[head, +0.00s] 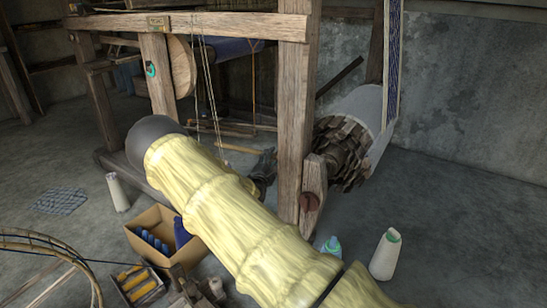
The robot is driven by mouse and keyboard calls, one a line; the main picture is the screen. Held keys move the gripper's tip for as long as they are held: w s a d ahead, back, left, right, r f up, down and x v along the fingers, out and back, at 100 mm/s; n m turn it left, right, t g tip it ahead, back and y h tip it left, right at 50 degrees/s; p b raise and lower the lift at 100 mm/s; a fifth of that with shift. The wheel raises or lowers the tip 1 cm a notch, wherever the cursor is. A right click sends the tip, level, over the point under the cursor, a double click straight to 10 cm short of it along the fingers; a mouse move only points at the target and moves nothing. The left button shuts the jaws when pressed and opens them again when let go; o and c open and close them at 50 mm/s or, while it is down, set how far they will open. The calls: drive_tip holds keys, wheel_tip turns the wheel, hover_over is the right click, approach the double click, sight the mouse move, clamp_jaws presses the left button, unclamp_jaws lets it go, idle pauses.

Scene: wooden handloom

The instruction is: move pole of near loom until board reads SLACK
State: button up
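The near wooden loom (293,110) fills the middle of the head view. A dark slanting bar (340,77) shows behind its right post, above the beam; I cannot tell whether it is the pole. A roller beam with a toothed, dark end (345,150) lies right of the post. A small yellowish plate (158,24) is on the upper rail; no lettering is readable, and no board reading SLACK can be made out. My gripper (264,166) is a dark shape partly hidden behind my yellow-sleeved arm, left of the post. Its fingers are unclear, and I see nothing held.
A cardboard box (151,217) with blue spools and a tray of yellow spools (139,284) stand on the floor. The floor at right is clear.

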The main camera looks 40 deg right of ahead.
drive_tip(key=shift+p+v, duration=0.3)
drive_tip(key=shift+v, duration=0.7)
drive_tip(key=shift+p+v, duration=0.35)
drive_tip(key=shift+v, duration=0.75)
drive_tip(key=v, duration=0.1)
drive_tip(key=p+v, duration=0.1)
drive_tip(key=v, duration=0.3)
drive_tip(key=shift+a+f+p, duration=0.3)
drive_tip(key=shift+f, duration=0.15)
drive_tip(key=shift+p, duration=0.35)
